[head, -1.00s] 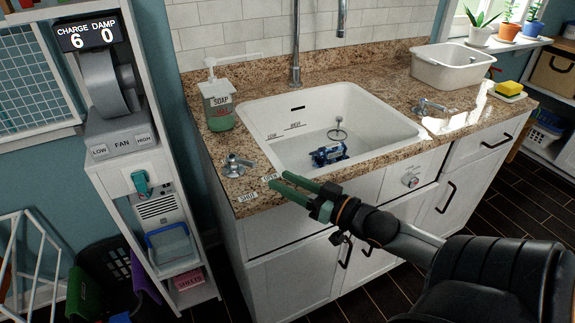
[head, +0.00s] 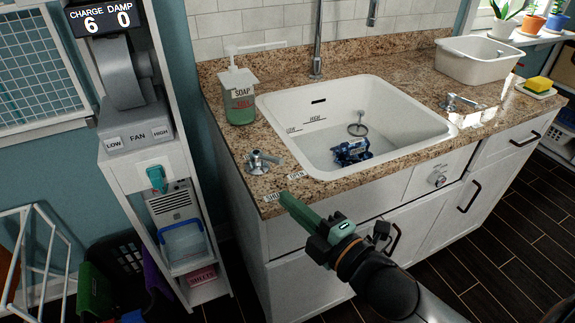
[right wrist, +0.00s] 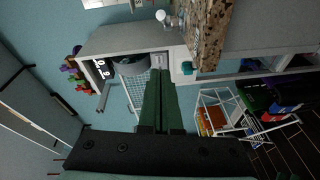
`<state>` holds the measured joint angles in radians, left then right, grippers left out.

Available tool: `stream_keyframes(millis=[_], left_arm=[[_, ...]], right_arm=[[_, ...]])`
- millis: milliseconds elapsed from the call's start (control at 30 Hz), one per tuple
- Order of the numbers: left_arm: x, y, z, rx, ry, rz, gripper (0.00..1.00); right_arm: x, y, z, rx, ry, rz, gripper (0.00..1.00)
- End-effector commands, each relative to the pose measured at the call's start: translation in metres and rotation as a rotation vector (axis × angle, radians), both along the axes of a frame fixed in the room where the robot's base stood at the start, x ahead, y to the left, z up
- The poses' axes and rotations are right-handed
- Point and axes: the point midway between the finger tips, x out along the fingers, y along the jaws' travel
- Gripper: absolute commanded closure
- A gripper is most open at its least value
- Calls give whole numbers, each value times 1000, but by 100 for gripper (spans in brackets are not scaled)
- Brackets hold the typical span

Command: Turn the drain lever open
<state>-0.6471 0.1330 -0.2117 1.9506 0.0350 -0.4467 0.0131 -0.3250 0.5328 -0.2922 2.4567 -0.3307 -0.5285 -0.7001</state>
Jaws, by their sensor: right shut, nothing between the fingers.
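The drain lever (head: 262,161) is a small metal handle on the granite counter, left of the sink. Its handle points right, and labels reading SHUT (head: 272,197) and OPEN (head: 296,175) lie in front of it. My right gripper (head: 284,197) has green fingers, shut and empty, with tips near the counter's front edge by the labels. They look apart from the lever. In the right wrist view the shut fingers (right wrist: 160,74) point toward the top, and a metal fitting (right wrist: 168,18), probably the lever, shows beyond them. My left gripper is not in view.
The white sink (head: 275,106) holds a blue toy-like object (head: 352,151) and a drain plug (head: 357,129). A soap bottle (head: 239,96) stands behind the lever. A shelf unit with a fan (head: 125,75) is to the left. Another metal handle (head: 460,102) is right of the sink.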

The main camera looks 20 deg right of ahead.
Motion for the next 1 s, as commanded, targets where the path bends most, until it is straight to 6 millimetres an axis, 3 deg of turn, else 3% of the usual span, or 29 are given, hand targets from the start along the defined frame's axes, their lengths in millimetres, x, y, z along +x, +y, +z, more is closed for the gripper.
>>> stream_keyframes(millis=[267, 700, 800, 1000], left_arm=[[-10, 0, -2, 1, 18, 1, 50], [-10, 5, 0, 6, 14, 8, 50], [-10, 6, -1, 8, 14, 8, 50], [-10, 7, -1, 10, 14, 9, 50]], right_arm=[[25, 8, 1, -6, -6, -1, 100], [98, 28, -3, -2, -4, 0, 100], [104, 12, -9, -8, 0, -2, 100], [113, -4, -12, -5, -1, 0, 100]])
